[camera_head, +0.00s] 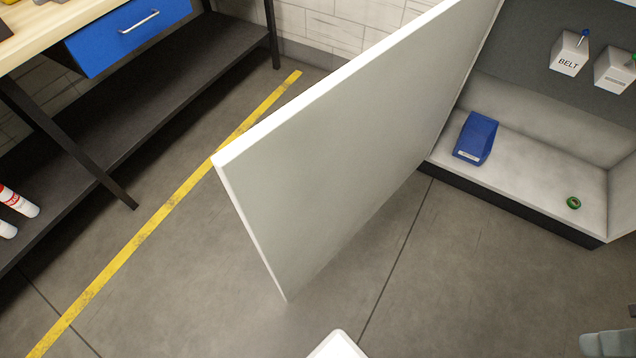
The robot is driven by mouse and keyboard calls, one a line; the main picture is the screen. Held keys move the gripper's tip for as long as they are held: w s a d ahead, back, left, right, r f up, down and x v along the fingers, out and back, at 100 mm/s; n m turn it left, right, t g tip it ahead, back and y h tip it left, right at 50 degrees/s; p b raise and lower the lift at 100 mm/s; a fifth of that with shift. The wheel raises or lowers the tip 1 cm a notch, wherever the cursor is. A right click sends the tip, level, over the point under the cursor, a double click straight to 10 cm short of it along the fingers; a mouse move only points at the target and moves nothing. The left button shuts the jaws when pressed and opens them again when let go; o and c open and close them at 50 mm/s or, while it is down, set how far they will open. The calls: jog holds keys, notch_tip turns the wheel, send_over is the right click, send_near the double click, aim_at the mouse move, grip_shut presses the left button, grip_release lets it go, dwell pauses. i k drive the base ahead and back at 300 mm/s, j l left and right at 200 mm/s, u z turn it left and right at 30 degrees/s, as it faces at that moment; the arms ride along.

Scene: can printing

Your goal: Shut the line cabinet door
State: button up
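The line cabinet door (345,150) is a large pale grey-white panel that stands wide open. It juts out from the cabinet's left side toward the lower left, over the floor. Its free edge is nearest to me, with no handle showing on the visible face. The open line cabinet (545,160) is at the right, with a pale bottom and a dark grey back panel. I cannot make out my gripper. Only a white part at the bottom middle and a grey part at the bottom right corner show, probably my own, and neither touches the door.
A blue bin (476,139) and a green ring (573,203) lie on the cabinet bottom. A BELT switch box (569,54) is on its back panel. A workbench with a blue drawer (128,34) stands at left, beyond a yellow floor line (165,210). The floor before the cabinet is clear.

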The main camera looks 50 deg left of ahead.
aim_at(304, 180)
jog(key=k+j, duration=0.6)
jog(key=j, duration=0.2)
jog(key=k+j, duration=0.25)
jog(key=j, duration=0.15)
jog(key=i+j, duration=0.1)
jog(key=j, duration=0.4)
jog(key=i+j, duration=0.1)
jog(key=j, duration=0.45)
jog(key=i+j+z, duration=0.1)
jog(key=j, duration=0.45)
jog(key=k+j+z, duration=0.55)
jog(key=j, duration=0.25)
jog(key=i+j, duration=0.05)
jog(key=i, duration=0.05)
